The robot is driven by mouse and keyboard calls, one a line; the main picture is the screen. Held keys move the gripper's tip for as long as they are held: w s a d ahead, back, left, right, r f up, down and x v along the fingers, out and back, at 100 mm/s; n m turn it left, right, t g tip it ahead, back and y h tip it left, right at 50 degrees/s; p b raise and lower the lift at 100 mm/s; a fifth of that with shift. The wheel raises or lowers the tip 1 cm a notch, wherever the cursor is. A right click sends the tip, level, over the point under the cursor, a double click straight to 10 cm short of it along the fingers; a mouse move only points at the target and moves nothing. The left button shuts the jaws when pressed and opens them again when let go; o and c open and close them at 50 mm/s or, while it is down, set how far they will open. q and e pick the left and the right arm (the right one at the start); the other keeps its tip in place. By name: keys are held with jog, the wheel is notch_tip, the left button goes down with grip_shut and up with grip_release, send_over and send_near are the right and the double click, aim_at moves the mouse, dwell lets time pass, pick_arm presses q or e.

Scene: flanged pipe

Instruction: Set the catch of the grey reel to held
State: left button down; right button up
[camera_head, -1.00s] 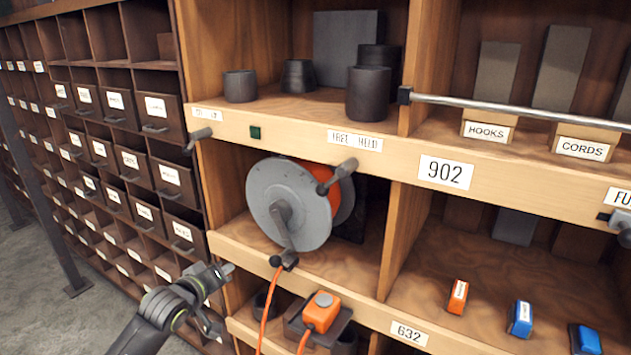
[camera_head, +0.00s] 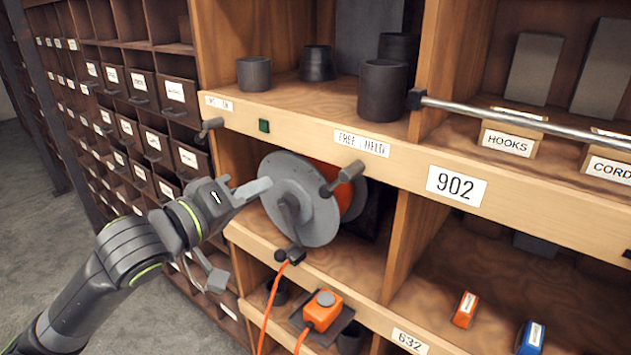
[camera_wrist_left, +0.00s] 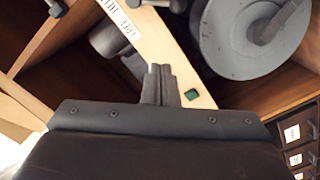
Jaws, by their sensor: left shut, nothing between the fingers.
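The grey reel (camera_head: 298,200) with an orange drum sits in the open bay under the shelf board, its crank on the front. The catch (camera_head: 343,178) is a dark grey lever below the label FREE HELD (camera_head: 361,143); it slants, lower end to the left, and I cannot surely tell its setting. My left gripper (camera_head: 258,188) is shut and empty, in front of the reel's left rim; contact cannot be told. In the left wrist view the shut fingers (camera_wrist_left: 160,85) show before the board, with the reel (camera_wrist_left: 250,38) at upper right and the label (camera_wrist_left: 120,17) at upper left. My right gripper is out of view.
Another grey lever (camera_head: 208,128) and a green square (camera_head: 263,126) are on the board, left of the label. Dark cups (camera_head: 383,90) stand on the shelf above. An orange box (camera_head: 321,310) with an orange cord is below. A metal rail (camera_head: 500,113) crosses at right.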

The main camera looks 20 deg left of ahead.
aim_at(341, 180)
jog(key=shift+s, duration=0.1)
